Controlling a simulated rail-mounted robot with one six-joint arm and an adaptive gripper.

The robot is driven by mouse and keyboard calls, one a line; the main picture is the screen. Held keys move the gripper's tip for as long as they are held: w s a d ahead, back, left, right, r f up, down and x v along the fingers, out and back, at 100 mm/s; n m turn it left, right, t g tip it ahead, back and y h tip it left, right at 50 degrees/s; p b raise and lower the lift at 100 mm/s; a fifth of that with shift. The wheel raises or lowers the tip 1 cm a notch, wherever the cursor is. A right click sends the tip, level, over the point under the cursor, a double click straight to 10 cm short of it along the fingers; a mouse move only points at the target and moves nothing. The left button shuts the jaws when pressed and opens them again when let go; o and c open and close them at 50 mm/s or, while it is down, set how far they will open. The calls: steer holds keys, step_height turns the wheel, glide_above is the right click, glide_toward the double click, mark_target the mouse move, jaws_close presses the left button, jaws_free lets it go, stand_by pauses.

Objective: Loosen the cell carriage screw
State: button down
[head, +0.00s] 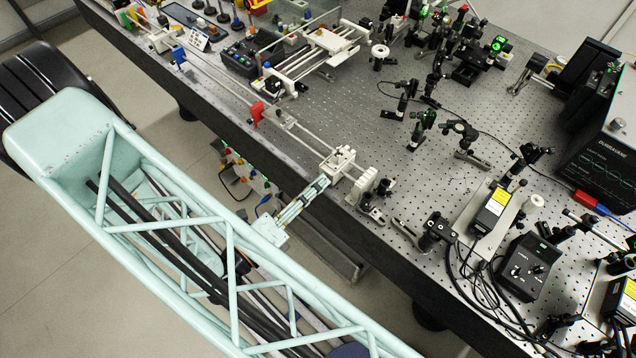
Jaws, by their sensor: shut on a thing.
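The cell carriage (342,160) is a small white block on a pair of pale rails near the front edge of the bench. My gripper (326,181) reaches in from the lower left, with its fingertips at the near side of the carriage. It is shut on the carriage screw there. The screw itself is too small and too covered by the fingers to make out, and I cannot tell how far it is turned.
The rails (220,87) run to the upper left, with a red clip (257,114) and a blue clip (178,56). A white ribbed mount (367,184) stands close right of the carriage. Black optic posts (421,128) stand behind. Perforated bench top between them is free.

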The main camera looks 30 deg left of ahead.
stand_by(0.3)
steer(key=c, duration=2.7)
jaws_free()
steer(key=shift+m+b, duration=0.3)
steer(key=shift+m, duration=0.1)
